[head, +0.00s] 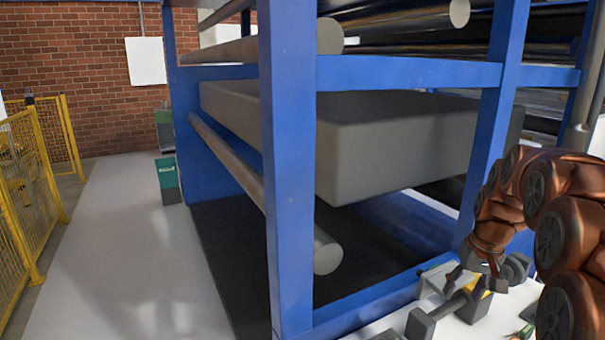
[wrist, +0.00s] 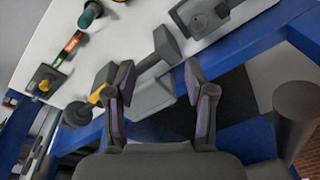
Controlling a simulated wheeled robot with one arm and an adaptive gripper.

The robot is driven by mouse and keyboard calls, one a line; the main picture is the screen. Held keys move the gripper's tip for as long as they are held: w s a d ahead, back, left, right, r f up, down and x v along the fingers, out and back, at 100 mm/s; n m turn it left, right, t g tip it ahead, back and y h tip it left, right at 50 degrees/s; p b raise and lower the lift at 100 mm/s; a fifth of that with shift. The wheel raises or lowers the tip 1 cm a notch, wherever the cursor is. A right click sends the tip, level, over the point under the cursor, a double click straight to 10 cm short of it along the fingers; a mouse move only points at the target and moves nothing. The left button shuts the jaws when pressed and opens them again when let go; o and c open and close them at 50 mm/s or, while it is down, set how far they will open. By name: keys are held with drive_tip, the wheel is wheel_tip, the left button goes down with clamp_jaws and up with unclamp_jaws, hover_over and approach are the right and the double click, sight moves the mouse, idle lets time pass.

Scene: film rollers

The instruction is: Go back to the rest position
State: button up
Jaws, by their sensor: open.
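Beyond the fingers lie a light grey block (wrist: 152,97) and a dark grey bar-shaped piece (wrist: 167,44). Whether a finger touches either one I cannot tell. No marker of a rest position shows.
A blue rack (head: 288,170) with grey rollers (head: 328,252) and a large grey slab (head: 395,140) stands beside my arm. Several small tools lie on the white worktop (wrist: 130,45). A yellow fence (head: 30,190) stands left; the pale floor (head: 120,240) between is clear.

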drive_tip(key=s+a+n+g, duration=0.1)
drive_tip(key=s+a+g, duration=0.1)
drive_tip(key=s+a, duration=1.15)
drive_tip(key=s+a+f, duration=0.1)
drive_tip(key=s+f, duration=0.1)
drive_tip(key=s, duration=0.8)
drive_tip(key=s+a+f+g, duration=0.1)
drive_tip(key=s+a+f, duration=0.1)
drive_tip(key=s, duration=0.7)
drive_tip(key=shift+s+f+n+h, duration=0.35)
drive_tip(key=shift+f+n+h, duration=0.05)
drive_tip(key=shift+f, duration=0.15)
